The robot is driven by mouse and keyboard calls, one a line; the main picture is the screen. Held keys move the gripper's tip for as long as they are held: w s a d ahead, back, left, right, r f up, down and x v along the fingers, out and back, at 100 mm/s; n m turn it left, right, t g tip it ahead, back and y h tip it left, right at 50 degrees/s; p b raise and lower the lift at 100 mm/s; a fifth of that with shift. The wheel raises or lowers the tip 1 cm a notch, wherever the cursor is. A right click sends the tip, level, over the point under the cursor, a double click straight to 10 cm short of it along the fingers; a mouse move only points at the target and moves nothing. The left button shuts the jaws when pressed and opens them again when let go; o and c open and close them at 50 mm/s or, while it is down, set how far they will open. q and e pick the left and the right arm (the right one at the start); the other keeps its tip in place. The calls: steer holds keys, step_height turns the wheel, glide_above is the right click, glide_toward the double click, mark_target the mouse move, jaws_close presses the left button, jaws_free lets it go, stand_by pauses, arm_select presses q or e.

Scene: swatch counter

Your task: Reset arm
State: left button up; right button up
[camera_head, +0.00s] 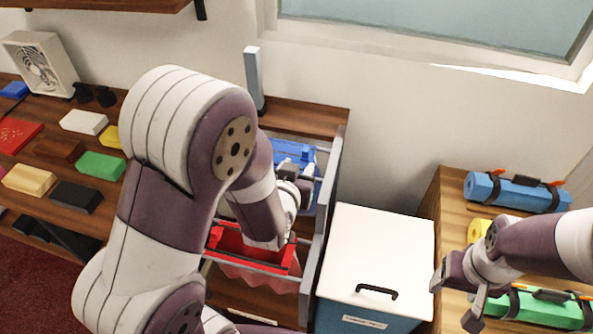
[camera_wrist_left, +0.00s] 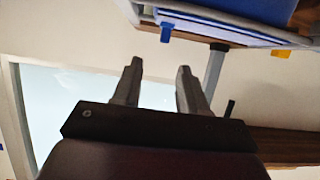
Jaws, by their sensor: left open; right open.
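My left arm crosses the middle of the head view and hides part of the counter. Its gripper (camera_head: 303,183) is partly hidden there, beside a rack with a blue bin (camera_head: 293,152) and a red bin (camera_head: 228,240). In the left wrist view my left gripper (camera_wrist_left: 160,66) is open, with nothing between its fingers. My right gripper (camera_head: 454,298) is open and empty at the right. It is near the right edge of a white lidded box (camera_head: 378,245) and beside a green roll (camera_head: 545,308).
Colored blocks, such as a green one (camera_head: 100,165), lie on the left counter near a fan (camera_head: 40,64). A blue roll (camera_head: 515,192) and a yellow roll (camera_head: 479,229) lie on the right wooden surface. A grey post (camera_head: 254,78) stands behind my left arm.

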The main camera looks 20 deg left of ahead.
arm_select(q)
steer(key=shift+s+r, duration=0.15)
steer(key=shift+s, duration=0.25)
steer(key=s+d+f+g+h, duration=0.1)
steer(key=s+d+f+g, duration=0.1)
steer(key=s+f+g, duration=0.45)
steer(key=s+a+r+m+g+p, duration=0.1)
steer(key=s+a+r+g, duration=0.3)
steer(key=s, duration=0.3)
steer(key=shift+r+g+p, duration=0.2)
steer(key=shift+g+p, duration=0.2)
steer(key=shift+g, duration=0.35)
steer(key=shift+a, duration=0.1)
